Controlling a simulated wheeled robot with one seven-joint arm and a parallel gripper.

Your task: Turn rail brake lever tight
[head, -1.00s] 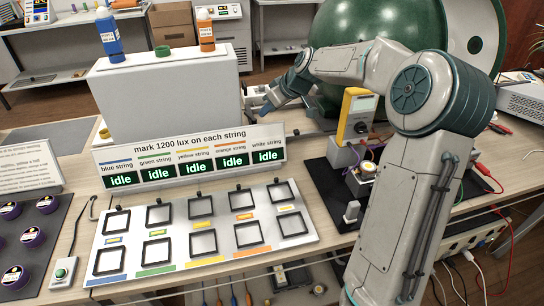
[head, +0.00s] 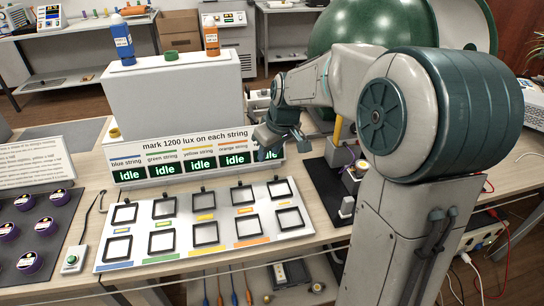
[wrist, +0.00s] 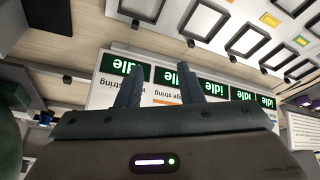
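My gripper (head: 276,148) is in front of the right end of the string display sign (head: 200,163), near the white string's panel, in the head view. In the wrist view its two dark fingers (wrist: 160,88) stand apart with nothing between them, over the upside-down sign (wrist: 180,82). I cannot make out the rail brake lever in either view. A small pale fitting (head: 258,98) shows at the right end of the white box (head: 175,95), behind my gripper, but its parts are too small to tell. My arm hides much of the bench to the right.
A white board (head: 215,222) with square frames lies before the sign. A large green sphere (head: 345,28) stands behind my arm. A dark mat (head: 325,178) with small devices lies right of the board. Purple-sided discs (head: 30,262) sit at far left.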

